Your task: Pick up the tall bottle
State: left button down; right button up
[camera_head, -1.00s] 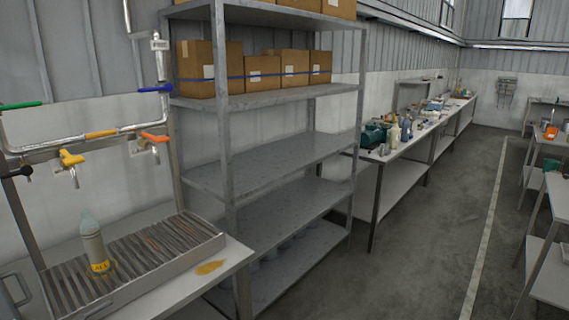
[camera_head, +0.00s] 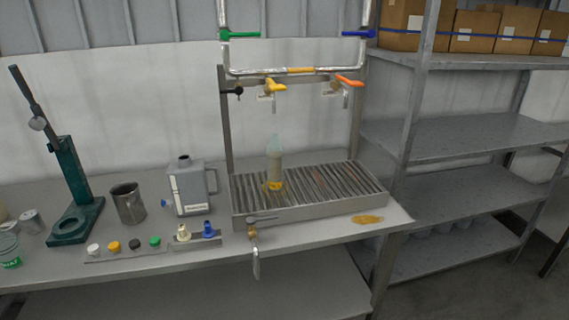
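A tall bottle (camera_head: 275,165) with a clear pointed top, a pale body and a yellow label near its base stands upright on the slatted metal drip tray (camera_head: 350,196). The tray sits on the grey workbench (camera_head: 320,231), below a pipe frame with taps. Nothing touches the bottle. Neither of my grippers shows in the head view.
A grey jug (camera_head: 187,190), a metal mug (camera_head: 128,204) and a green press stand (camera_head: 72,190) stand left of the tray. Small coloured caps (camera_head: 113,246) line the front. Yellow (camera_head: 275,87) and orange (camera_head: 348,81) tap handles hang above. A metal shelf (camera_head: 470,140) stands right.

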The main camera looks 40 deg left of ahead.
aim_at(275, 151)
jog(key=i+l, duration=0.1)
jog(key=i, duration=0.55)
jog(key=i+u, duration=0.25)
jog(key=u, duration=0.15)
jog(key=i+l+u, duration=0.2)
jog(key=u, duration=0.25)
jog(key=i+l+u, duration=0.25)
jog(key=u, duration=0.15)
